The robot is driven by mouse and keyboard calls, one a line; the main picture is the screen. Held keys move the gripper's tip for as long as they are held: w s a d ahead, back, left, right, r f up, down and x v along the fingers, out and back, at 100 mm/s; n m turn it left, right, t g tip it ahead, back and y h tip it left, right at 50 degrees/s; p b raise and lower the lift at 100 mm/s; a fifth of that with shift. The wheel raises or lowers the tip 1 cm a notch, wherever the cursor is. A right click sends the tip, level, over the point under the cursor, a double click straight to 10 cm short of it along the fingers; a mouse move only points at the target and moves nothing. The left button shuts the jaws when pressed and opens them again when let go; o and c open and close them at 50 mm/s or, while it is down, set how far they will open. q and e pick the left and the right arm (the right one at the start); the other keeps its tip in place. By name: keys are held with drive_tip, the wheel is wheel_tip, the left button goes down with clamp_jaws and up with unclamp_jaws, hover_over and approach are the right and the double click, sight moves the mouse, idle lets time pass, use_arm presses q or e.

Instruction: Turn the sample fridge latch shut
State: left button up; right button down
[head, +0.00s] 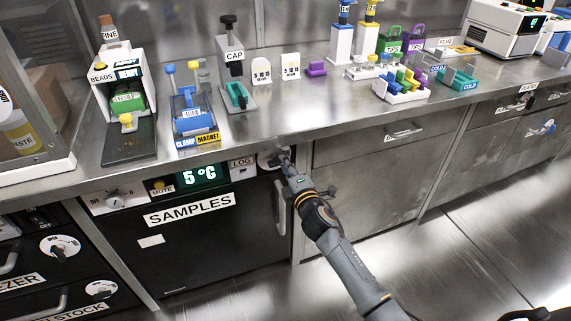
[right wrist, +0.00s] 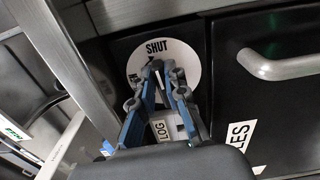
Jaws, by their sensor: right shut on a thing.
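The sample fridge (head: 235,222) is a black unit under the counter, marked SAMPLES, and its door looks closed. Its latch dial (head: 266,160) is a white disc at the top right of the fridge front, partly behind my gripper. In the right wrist view the dial (right wrist: 133,64) shows the word SHUT and part of another marking at its left. My right gripper (head: 286,160) is at the dial, its fingers (right wrist: 157,72) closed together on the latch's knob. The knob is mostly hidden between the fingers, so I cannot tell its exact angle. My left gripper is not in view.
The fridge door handle (head: 281,207) stands out just below the dial. A LOG label (head: 241,162), a 5 °C display (head: 198,176) and a MUTE button (head: 159,185) are to the left. The counter edge overhangs above.

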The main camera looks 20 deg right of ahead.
drive_tip(key=shift+d+m, duration=0.1)
drive_tip(key=shift+m, duration=0.4)
drive_tip(key=c, duration=1.4)
unclamp_jaws()
drive_tip(key=shift+o, duration=0.2)
drive_tip(key=s, duration=1.2)
drive_tip(key=shift+d, duration=0.15)
drive_tip(key=shift+f, duration=0.1)
